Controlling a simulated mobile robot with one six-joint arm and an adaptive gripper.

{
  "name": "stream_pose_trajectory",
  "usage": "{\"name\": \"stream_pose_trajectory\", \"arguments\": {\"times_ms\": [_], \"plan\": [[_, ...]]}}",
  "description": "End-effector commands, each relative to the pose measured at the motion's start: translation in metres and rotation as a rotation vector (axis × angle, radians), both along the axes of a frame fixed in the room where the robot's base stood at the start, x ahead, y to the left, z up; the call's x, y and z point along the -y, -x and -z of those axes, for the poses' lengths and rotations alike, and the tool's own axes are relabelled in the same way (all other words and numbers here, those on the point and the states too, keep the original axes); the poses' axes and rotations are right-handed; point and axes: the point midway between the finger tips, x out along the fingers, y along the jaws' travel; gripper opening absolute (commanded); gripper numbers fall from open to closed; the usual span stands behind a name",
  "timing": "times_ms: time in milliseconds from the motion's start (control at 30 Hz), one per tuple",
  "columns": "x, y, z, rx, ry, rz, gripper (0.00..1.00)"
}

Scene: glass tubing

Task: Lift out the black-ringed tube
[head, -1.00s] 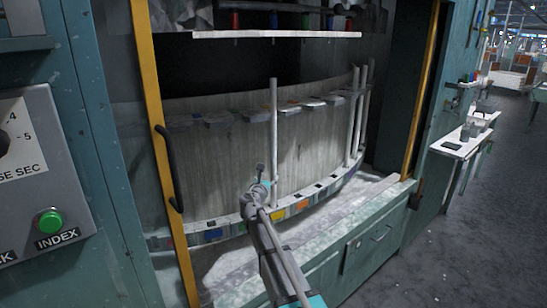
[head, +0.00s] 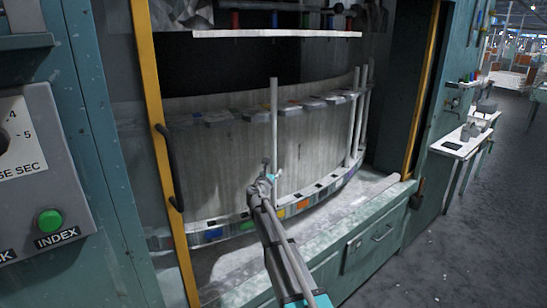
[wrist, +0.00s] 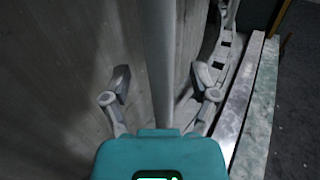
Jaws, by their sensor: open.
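A pale grey upright tube (head: 274,120) stands at the front of the curved drum in the head view. In the wrist view this tube (wrist: 158,45) runs down between the two fingers of my gripper (wrist: 162,86). The fingers are open, one on each side, with gaps showing between them and the tube. In the head view my gripper (head: 267,178) is at the tube's lower part. I see no black ring on this tube; its lower part is hidden by my gripper. More upright tubes (head: 353,125) stand at the drum's right side.
A curved ledge with coloured and black markers (head: 303,205) runs around the drum's foot. Yellow posts (head: 150,100) frame the opening, with a black handle (head: 170,165) at left. A shelf (head: 270,34) hangs above. A pale sill (head: 365,190) lies in front.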

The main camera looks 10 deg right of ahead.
Motion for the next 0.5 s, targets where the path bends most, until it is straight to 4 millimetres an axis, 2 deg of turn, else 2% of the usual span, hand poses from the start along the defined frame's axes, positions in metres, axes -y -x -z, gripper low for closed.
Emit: {"name": "stream_pose_trajectory", "arguments": {"times_ms": [33, 167, 500], "plan": [[0.0025, -0.0076, -0.0002, 0.0, 0.0, 0.0, 0.76], [0.0071, -0.015, -0.0002, 0.0, 0.0, 0.0, 0.76], [0.008, -0.0157, -0.0002, 0.0, 0.0, -0.001, 0.76]]}}
